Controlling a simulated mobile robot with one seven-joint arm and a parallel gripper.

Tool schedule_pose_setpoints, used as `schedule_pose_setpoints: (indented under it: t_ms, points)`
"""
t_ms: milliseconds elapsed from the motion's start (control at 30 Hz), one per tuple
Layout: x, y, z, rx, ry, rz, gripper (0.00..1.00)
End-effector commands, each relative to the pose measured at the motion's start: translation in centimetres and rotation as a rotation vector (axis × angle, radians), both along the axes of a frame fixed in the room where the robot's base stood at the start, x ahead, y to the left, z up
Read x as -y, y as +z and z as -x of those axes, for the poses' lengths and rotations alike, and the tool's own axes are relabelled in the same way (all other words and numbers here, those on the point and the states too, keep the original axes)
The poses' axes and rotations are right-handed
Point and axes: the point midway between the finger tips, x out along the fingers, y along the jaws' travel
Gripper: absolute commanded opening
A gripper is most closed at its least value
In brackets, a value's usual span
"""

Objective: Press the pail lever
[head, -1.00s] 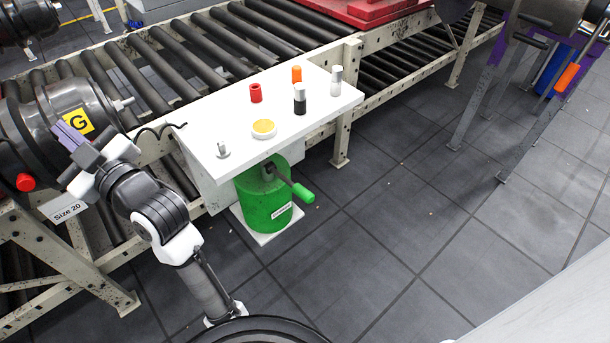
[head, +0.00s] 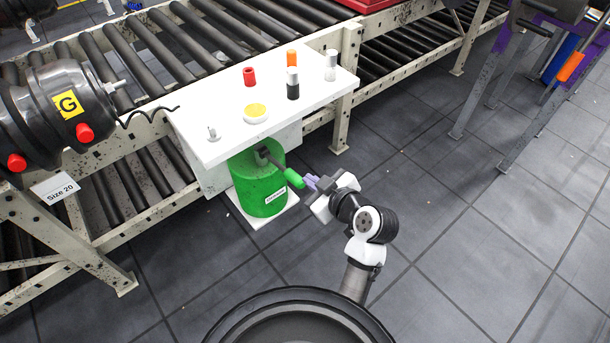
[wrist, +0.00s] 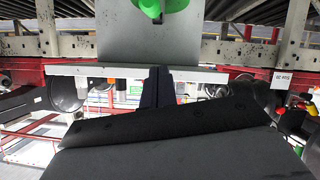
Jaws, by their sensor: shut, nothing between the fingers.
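The green pail (head: 258,186) stands on a white base plate at the front of the white worktop. Its lever (head: 292,177), a dark arm with a green grip, sticks out to the right and slopes down. My gripper (head: 311,183) is right at the outer end of the green grip, with its fingers shut and empty. I cannot tell whether the fingertips touch the grip. In the wrist view my shut fingers (wrist: 157,86) show at the middle, and a green part (wrist: 150,8) shows at the top edge, partly cut off.
The white worktop (head: 205,147) above the pail carries a red cylinder (head: 249,76), a yellow-topped disc (head: 255,113) and several small bottles. A roller conveyor (head: 150,45) runs behind. A dark drum with a G label (head: 68,104) is at left. The floor (head: 450,230) at right is clear.

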Motion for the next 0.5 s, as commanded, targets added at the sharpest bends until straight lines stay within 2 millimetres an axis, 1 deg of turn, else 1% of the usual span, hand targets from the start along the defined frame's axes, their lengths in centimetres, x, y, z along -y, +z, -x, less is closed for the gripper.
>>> schedule_pose_setpoints:
  t_ms: [267, 367, 500]
  points:
    - [-0.1, 0.0, -0.2, 0.000, 0.000, -0.001, 0.00]
    - [-0.6, -0.3, -0.9, 0.000, 0.001, -0.002, 0.00]
    - [-1.8, -1.2, -2.7, -0.002, 0.002, -0.002, 0.00]
